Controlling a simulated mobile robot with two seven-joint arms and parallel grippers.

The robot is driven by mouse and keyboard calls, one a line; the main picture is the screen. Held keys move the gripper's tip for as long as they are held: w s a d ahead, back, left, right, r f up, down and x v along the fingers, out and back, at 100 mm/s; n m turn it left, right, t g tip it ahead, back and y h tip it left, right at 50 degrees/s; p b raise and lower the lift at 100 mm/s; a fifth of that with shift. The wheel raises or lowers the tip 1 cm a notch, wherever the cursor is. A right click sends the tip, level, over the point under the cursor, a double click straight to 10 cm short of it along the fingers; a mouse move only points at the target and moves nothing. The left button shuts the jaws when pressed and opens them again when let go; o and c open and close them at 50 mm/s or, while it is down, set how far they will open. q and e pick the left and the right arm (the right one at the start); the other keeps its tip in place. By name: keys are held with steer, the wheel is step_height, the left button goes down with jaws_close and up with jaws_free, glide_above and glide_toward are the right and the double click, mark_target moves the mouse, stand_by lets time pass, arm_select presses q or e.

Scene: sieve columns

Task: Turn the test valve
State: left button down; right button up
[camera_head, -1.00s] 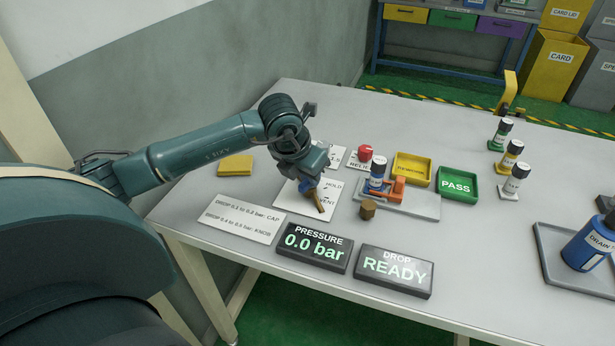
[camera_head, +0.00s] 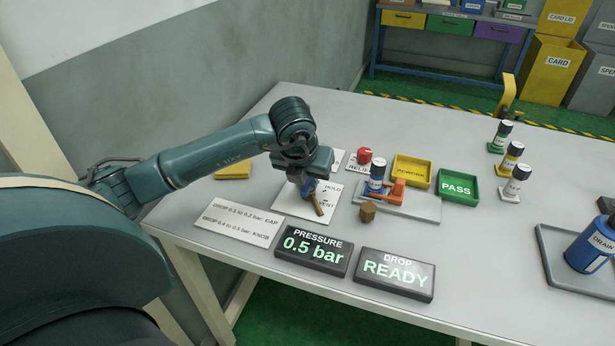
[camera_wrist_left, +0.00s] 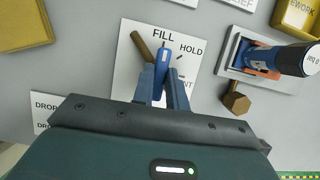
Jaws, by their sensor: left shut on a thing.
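My left gripper (camera_head: 307,188) reaches down over the plate. Its blue fingers (camera_wrist_left: 164,70) are shut on the valve, and they hide its middle. The pressure display (camera_head: 312,250) reads 0.5 bar. My right gripper is out of view.
A sign (camera_head: 238,222) lists drop ranges for CAP and KNOB. The drop display (camera_head: 395,272) reads READY. Right of the valve are a red relief knob (camera_head: 364,156), a small brown block (camera_head: 367,212) and a grey fixture (camera_head: 425,208) holding a blue column (camera_head: 376,177).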

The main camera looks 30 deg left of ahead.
arm_select(q)
steer(key=c, duration=1.4)
jaws_free()
steer(key=v, duration=1.3)
steer(key=shift+p, duration=0.35)
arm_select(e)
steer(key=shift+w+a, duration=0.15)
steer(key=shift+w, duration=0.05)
arm_select(q)
steer(key=shift+r, duration=0.1)
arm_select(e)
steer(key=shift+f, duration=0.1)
